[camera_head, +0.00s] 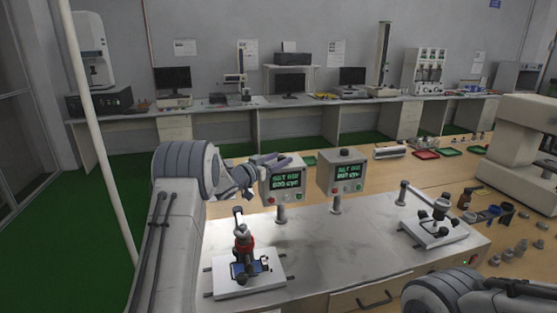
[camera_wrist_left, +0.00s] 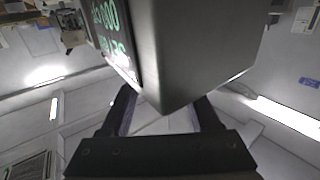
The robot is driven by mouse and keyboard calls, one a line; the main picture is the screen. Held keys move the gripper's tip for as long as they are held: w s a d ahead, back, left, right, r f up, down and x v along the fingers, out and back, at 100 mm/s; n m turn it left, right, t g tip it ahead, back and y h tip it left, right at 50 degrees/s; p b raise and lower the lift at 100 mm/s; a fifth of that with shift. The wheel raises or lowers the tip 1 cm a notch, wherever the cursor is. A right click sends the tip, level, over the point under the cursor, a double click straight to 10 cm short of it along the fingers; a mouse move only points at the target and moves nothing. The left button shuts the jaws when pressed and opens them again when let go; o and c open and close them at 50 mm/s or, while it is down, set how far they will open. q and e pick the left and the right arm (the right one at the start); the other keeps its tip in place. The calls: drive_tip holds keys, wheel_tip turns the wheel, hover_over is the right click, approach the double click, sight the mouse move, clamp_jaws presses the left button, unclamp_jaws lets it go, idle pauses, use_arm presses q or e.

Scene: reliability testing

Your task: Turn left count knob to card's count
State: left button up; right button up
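The left counter box (camera_head: 283,180) is a grey unit on a post with a green-lit screen. My left gripper (camera_head: 277,160) is at its top, and the left knob cannot be made out there. In the left wrist view the box (camera_wrist_left: 195,50) fills the upper middle, with its corner in front of my fingers. The fingers (camera_wrist_left: 163,118) stand apart; their tips are partly hidden behind the box, and contact cannot be told. The right counter box (camera_head: 342,175) has a dark knob (camera_head: 344,151) on top. I cannot identify the card. My right gripper is not in view.
The left clamp fixture (camera_head: 245,262) holds a blue-edged device on a white base. The right clamp fixture (camera_head: 434,225) stands empty-looking at the bench's right. Small bottles and cups lie farther right. The metal bench top (camera_head: 335,245) between the fixtures is clear.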

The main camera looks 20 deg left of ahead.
use_arm(q)
clamp_jaws()
drive_tip(key=p, duration=0.1)
drive_tip(key=m+h, duration=0.1)
drive_tip(key=g+h+p, duration=0.1)
drive_tip(key=shift+w+a+r+m+p, duration=0.1)
drive_tip(key=shift+a+r+m+p, duration=0.15)
drive_tip(key=shift+r+m+p, duration=0.05)
drive_tip(key=shift+m+g+h+p, duration=0.3)
drive_tip(key=shift+m+h, duration=0.1)
drive_tip(key=shift+h, duration=0.1)
drive_tip(key=shift+w+a+f+m+g+h+p, duration=0.1)
drive_tip(key=shift+m+g+h+p, duration=0.05)
drive_tip(key=shift+m+g+h, duration=0.35)
drive_tip(key=shift+f+m+g+h+p, duration=0.15)
drive_tip(key=shift+m+g+h, duration=0.15)
drive_tip(key=shift+h, duration=0.3)
drive_tip(key=shift+w+m+g+h, duration=0.1)
drive_tip(key=shift+m+g+h, duration=0.6)
drive_tip(key=shift+g+h, duration=0.1)
drive_tip(key=shift+r, duration=0.1)
drive_tip(key=shift+o, duration=1.5)
unclamp_jaws()
